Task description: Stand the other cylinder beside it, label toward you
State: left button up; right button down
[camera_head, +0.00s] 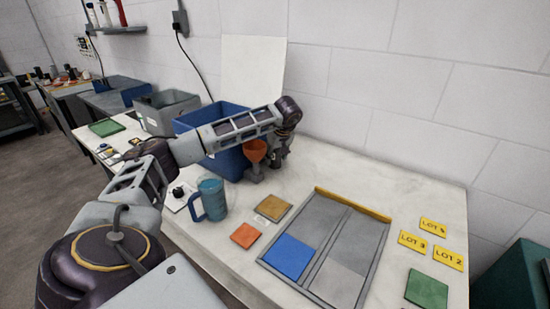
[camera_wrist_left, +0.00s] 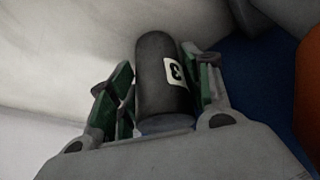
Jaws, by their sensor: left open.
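In the left wrist view a dark cylinder (camera_wrist_left: 158,85) with a white label reading 3 lies between the two green-padded fingers of my left gripper (camera_wrist_left: 162,92). The jaws are open, with a gap visible at the left finger; contact at the right finger is unclear. The label faces right in that view, beside the right finger. In the head view my left gripper (camera_head: 272,165) is low at the back of the table, beside an orange funnel (camera_head: 255,150) and a blue bin. I cannot make out the cylinder or a second one there. My right gripper is not in view.
A blue bin (camera_head: 222,163) stands left of the gripper. A blue mug (camera_head: 212,197), an orange square (camera_head: 245,235) and a tan square (camera_head: 273,207) are nearer. A divided grey tray (camera_head: 355,224) lies right. Yellow LOT cards (camera_head: 449,258) and a green square (camera_head: 426,288) lie beyond it.

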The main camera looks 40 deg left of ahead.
pick_arm(q)
jog(key=shift+a+f, duration=0.15)
jog(key=shift+f, duration=0.2)
jog(key=shift+w+f, duration=0.1)
jog(key=shift+f, duration=0.05)
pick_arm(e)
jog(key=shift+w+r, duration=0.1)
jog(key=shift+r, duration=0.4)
pick_arm(q)
jog(key=shift+c, duration=0.3)
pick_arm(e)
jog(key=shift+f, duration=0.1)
pick_arm(q)
grip_shut()
